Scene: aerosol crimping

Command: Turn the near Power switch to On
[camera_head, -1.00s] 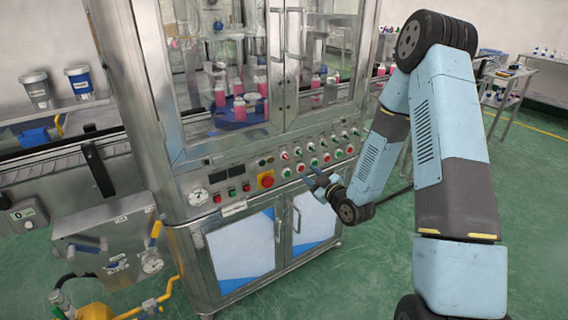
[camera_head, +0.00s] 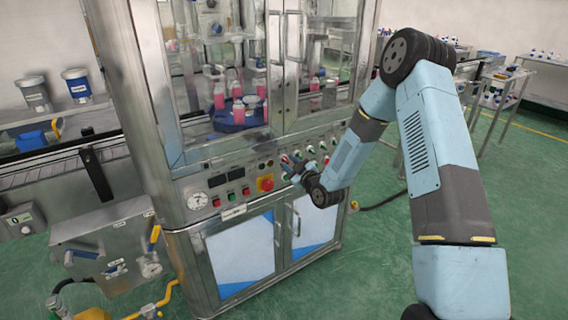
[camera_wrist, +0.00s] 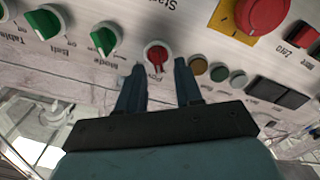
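The Power switch is a red rotary knob (camera_wrist: 156,55) on the metal control panel; in the wrist view its label is upside down and only partly readable. My gripper (camera_wrist: 158,70) is open, with one finger on each side just below the knob in that view. I cannot tell whether the fingers touch it. The knob's exact setting is hard to read. In the head view my gripper (camera_head: 290,164) is at the panel's front, right of the emergency stop, and hides the switch.
Green knobs (camera_wrist: 104,39), one labelled Mode, sit left of the switch in the wrist view. A large red emergency stop (camera_wrist: 262,13) on yellow and small round lamps (camera_wrist: 199,66) are to its right. Cabinet doors (camera_head: 240,255) lie below the panel.

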